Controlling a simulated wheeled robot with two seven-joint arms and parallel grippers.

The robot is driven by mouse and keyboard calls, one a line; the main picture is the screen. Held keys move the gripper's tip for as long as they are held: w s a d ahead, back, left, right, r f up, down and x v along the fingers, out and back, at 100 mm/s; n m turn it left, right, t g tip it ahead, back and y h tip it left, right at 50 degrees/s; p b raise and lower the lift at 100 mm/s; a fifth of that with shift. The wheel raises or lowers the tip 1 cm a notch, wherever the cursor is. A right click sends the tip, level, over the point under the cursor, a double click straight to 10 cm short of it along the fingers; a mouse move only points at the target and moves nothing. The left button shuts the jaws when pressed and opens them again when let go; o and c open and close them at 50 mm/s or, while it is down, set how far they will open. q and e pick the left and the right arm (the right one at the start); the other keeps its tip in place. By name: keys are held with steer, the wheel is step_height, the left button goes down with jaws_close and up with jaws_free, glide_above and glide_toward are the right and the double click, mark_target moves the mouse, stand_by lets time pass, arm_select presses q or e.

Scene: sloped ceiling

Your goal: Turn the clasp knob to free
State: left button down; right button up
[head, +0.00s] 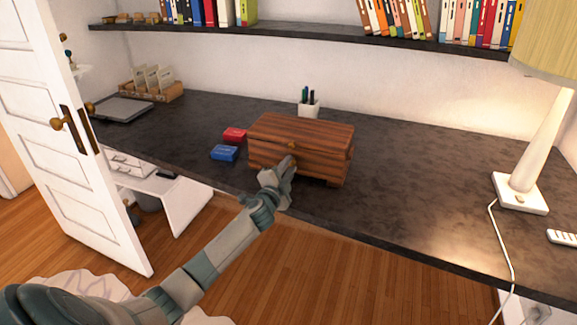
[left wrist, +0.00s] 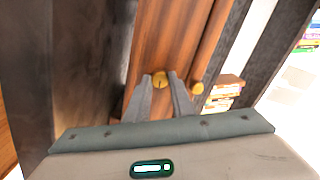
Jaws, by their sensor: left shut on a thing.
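The wooden box (head: 300,133), with striped brown planks and a shut lid, stands on the dark desk. My left gripper (head: 290,163) is at its front face, below a small gold knob (head: 291,145) at the lid's edge. In the left wrist view, the left gripper (left wrist: 161,80) is shut on a round gold clasp knob (left wrist: 160,79) with a dark slot. The lid's gold knob (left wrist: 197,88) shows just right of the fingers there. In the head view the gripper hides the clasp knob. My right gripper is not in view.
A lamp (head: 524,185) with a cord is at the right. The desk between box and lamp is clear.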

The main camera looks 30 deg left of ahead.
arm_select(q)
steer(key=shift+m, duration=0.9)
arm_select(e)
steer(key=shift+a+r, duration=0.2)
arm_select(q)
steer(key=shift+f+m, duration=0.1)
steer(key=shift+m, duration=0.2)
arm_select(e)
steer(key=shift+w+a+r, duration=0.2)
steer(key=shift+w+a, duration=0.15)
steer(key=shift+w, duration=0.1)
arm_select(q)
steer(key=c, duration=1.5)
jaws_free()
steer(key=shift+c, duration=0.2)
steer(key=shift+s, duration=0.15)
steer(key=shift+s+d, duration=0.2)
steer(key=shift+s, duration=0.4)
steer(key=b+v, duration=0.1)
steer(key=v, duration=1.5)
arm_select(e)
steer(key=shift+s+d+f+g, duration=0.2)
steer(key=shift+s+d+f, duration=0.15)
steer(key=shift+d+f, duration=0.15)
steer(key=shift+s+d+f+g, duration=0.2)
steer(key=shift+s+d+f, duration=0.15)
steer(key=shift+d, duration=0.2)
